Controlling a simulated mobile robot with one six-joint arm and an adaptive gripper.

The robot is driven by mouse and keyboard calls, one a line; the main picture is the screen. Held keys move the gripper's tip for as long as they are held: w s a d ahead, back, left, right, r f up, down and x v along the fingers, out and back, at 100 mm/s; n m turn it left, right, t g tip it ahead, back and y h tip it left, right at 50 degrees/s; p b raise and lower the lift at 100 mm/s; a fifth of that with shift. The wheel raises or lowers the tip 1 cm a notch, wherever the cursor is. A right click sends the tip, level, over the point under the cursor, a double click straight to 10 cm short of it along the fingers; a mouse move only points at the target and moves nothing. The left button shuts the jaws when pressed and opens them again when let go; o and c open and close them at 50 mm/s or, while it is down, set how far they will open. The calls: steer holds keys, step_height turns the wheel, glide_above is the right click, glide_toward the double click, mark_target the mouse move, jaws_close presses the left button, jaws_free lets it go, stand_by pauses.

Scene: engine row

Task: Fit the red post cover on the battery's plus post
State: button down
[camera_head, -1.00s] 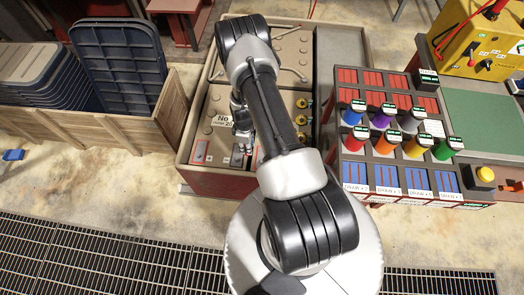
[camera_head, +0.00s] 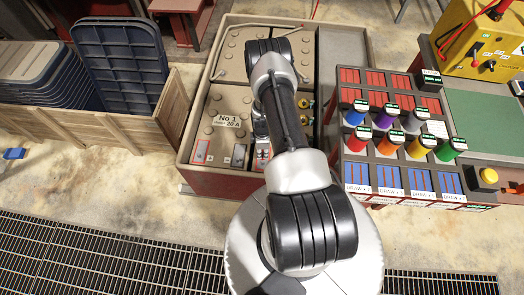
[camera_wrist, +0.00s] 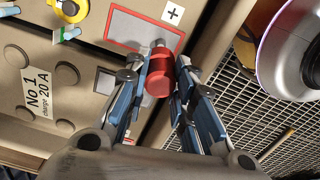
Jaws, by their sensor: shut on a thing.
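My gripper (camera_wrist: 159,68) is shut on the red post cover (camera_wrist: 158,80), a short red cylinder between the fingertips in the wrist view. The cover appears over the lower edge of a red-outlined grey panel (camera_wrist: 137,27) on the battery top, close to the plus mark (camera_wrist: 173,14). A small pinkish round end shows just beyond the cover; I cannot tell whether it is the post or part of the cover. I cannot tell whether cover and post touch. In the head view my arm hides the cover; the No 1 battery (camera_head: 215,108) lies under the gripper.
The battery case's rim (camera_head: 182,165) surrounds the batteries. A rack of coloured cylinders (camera_head: 395,125) stands to the right, and a wooden crate (camera_head: 120,125) with blue trays to the left. Floor grating (camera_wrist: 262,95) lies beside the case.

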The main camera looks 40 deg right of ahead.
steer(key=shift+f+b, duration=3.6)
steer(key=shift+f, duration=0.2)
steer(key=c, duration=1.3)
jaws_free()
steer(key=shift+r, duration=0.1)
step_height(320, 180, up, 12)
steer(key=shift+f, duration=0.1)
